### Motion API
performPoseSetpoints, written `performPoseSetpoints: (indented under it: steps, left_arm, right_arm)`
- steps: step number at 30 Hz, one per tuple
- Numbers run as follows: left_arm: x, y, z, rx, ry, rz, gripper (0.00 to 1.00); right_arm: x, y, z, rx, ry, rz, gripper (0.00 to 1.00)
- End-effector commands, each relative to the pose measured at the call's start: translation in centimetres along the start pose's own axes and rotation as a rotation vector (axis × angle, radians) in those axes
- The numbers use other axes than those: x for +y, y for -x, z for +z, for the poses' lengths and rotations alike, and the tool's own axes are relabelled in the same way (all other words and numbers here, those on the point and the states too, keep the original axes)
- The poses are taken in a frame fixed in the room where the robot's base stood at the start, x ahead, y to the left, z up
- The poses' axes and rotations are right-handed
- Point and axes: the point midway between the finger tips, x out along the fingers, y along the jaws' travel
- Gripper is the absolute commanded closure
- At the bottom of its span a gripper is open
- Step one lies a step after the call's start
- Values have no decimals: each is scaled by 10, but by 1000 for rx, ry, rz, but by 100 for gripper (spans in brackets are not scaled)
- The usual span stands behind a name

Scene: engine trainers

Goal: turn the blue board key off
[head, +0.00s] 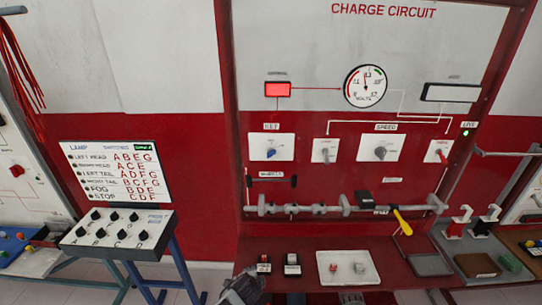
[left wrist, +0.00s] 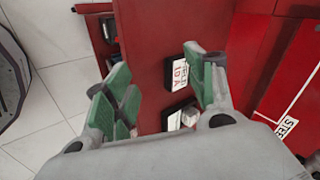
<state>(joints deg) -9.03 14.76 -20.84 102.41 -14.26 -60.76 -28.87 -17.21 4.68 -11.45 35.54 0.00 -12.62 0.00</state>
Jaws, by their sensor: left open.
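The blue key (head: 271,153) is a small blue knob on a white plate under a "KEY" label, on the left part of the red charge circuit board (head: 300,180). It looks turned at a slant; its exact setting is too small to read. The indicator above it (head: 277,89) is lit red. My left gripper (head: 240,292) is low at the bottom edge of the head view, well below the key and apart from it. In the left wrist view its green-padded fingers (left wrist: 160,82) are spread and empty over the red bench edge. My right gripper is not in view.
A grey rail (head: 320,209) with a yellow-handled tool (head: 402,222) runs across the board below the knobs. The red bench (head: 310,262) carries small switches and a white plate (head: 348,267). A lamp switch box (head: 117,235) stands at left.

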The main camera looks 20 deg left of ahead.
Motion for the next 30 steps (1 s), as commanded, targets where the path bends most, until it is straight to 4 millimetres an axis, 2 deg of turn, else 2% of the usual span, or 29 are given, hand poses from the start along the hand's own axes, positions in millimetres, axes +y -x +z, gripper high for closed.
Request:
performPoseSetpoints:
  steps: [1, 6, 11, 15, 24, 30]
  left_arm:
    - [-22, 8, -12, 10, -64, -45, 45]
    - [-85, 40, -46, 14, -303, -198, 45]
    - [-138, 78, -76, -10, -518, -348, 45]
    - [-180, 117, -99, -54, -694, -480, 45]
    - [-249, 210, -136, -219, -1024, -754, 45]
    - [-275, 260, -148, -341, -1169, -883, 45]
  right_arm:
    - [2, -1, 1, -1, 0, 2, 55]
    - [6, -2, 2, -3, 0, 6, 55]
    - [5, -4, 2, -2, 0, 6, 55]
    - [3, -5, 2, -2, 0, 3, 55]
    - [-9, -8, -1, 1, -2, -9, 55]
    - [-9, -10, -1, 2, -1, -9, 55]
